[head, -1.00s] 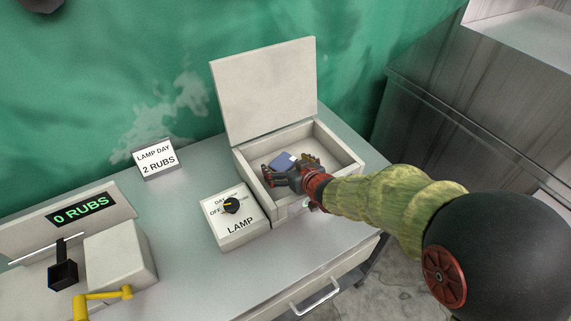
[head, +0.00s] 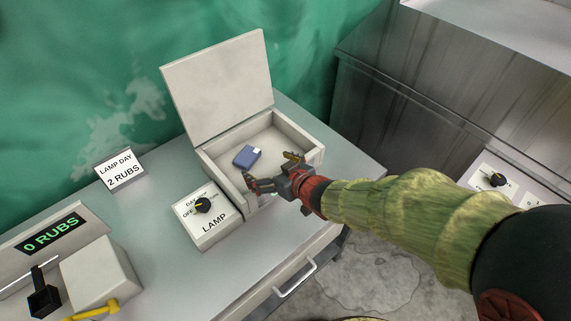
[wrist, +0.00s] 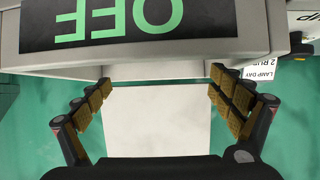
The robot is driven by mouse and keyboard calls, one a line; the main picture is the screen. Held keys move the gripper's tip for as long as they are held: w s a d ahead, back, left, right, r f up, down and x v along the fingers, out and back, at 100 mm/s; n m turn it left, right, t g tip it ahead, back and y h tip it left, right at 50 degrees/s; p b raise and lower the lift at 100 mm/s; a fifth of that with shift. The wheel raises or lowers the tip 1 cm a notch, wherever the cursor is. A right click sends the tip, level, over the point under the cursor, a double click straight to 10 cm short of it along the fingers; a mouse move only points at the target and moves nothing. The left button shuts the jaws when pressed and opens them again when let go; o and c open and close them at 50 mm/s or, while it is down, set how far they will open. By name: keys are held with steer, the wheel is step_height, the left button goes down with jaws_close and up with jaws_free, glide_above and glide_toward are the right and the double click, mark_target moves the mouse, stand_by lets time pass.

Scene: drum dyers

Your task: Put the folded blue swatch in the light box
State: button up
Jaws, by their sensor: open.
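The folded blue swatch (head: 246,157), with a small pale patch at one corner, lies flat on the floor of the light box (head: 300,142), towards its left side. The box is pale, with its lid (head: 215,85) standing open at the back. My gripper (head: 272,169) is open and empty over the box's front edge, apart from the swatch. In the wrist view my gripper (wrist: 160,80) shows its two spread fingers with nothing between them; the swatch does not show there. A dark panel with green OFF letters (wrist: 105,22) is upside down in that view.
A LAMP switch box (head: 206,215) with a black knob stands left of the light box. A LAMP DAY 2 RUBS sign (head: 120,170) and a 0 RUBS display (head: 52,234) are farther left. A grey metal cabinet (head: 410,110) stands to the right.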

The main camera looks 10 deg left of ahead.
steer(key=shift+d, duration=0.15)
steer(key=d+r+m+t+h, duration=0.1)
steer(key=d+r+m+h, duration=0.3)
steer(key=d, duration=0.6)
steer(key=d+r+m+h, duration=0.1)
steer(key=d+r+h, duration=0.2)
steer(key=d+r, duration=0.55)
steer(key=s+d+m+g+h, duration=0.1)
steer(key=s+d+m+g, duration=0.1)
steer(key=s+d, duration=0.4)
steer(key=s+d+r+m+g, duration=0.1)
steer(key=s+d, duration=0.6)
steer(key=s, duration=0.7)
steer(key=shift+s+d+m+g+h, duration=0.25)
steer(key=shift+s+m+g+h, duration=0.15)
steer(key=shift+m, duration=0.2)
steer(key=shift+c, duration=1.2)
